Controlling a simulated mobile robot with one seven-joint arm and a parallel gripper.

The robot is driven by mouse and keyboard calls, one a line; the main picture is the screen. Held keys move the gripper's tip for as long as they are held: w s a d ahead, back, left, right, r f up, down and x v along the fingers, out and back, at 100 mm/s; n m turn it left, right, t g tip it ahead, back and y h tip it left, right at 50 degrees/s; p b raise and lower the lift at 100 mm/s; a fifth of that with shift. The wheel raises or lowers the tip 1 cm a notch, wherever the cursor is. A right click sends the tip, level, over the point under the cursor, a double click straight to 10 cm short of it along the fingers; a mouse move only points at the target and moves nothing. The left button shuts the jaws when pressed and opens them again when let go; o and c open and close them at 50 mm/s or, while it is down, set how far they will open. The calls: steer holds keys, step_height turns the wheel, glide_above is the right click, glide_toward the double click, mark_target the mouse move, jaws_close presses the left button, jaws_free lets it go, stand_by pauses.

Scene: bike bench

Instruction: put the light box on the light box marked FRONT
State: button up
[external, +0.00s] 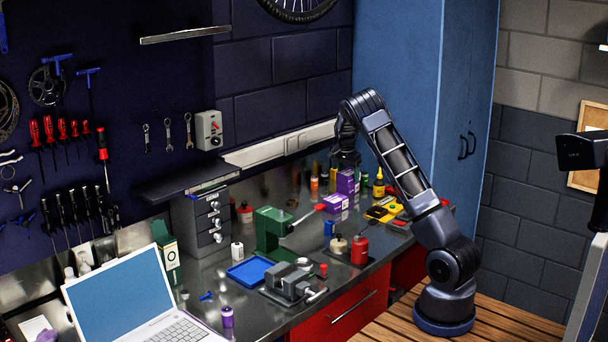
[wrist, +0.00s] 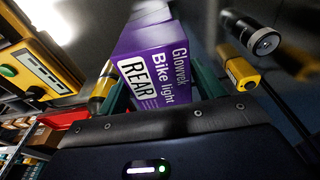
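A purple light box (wrist: 155,75) marked REAR fills the middle of the wrist view. It sits between the green fingers of my gripper (wrist: 165,95), which look closed against its sides. In the external view my gripper (external: 345,160) points down at the back of the bench, with this purple box (external: 346,181) right under it. Another purple box (external: 333,204) with a pale label lies just below and in front of it. Its marking is too small to read, and I cannot tell whether the two boxes touch.
Small bottles, including a yellow one (external: 379,184), and a yellow case (external: 384,209) stand to the right. A red can (external: 360,249) is in front. A green press (external: 273,229) and a grey vise (external: 289,280) stand to the left. The blue cabinet (external: 410,90) rises behind my arm.

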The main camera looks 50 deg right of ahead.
mark_target(346, 173)
steer(key=shift+o, duration=0.9)
steer(key=shift+r, duration=0.1)
step_height(346, 173, up, 12)
steer(key=a+f, duration=0.1)
steer(key=a, duration=0.1)
steer(key=s+a+r+n+t+y, duration=0.2)
steer(key=s+a+r+n, duration=0.2)
steer(key=s+a+r, duration=0.75)
steer(key=s+a+r+n+t, duration=0.3)
steer(key=s+a+n, duration=0.6)
steer(key=s+a, duration=1.35)
steer(key=s+a+f+n, duration=0.2)
steer(key=s+a, duration=0.1)
steer(key=s, duration=0.3)
steer(key=s+a+f+n, duration=0.2)
steer(key=s+a+n, duration=0.1)
steer(key=s, duration=0.4)
steer(key=shift+s+f, duration=0.25)
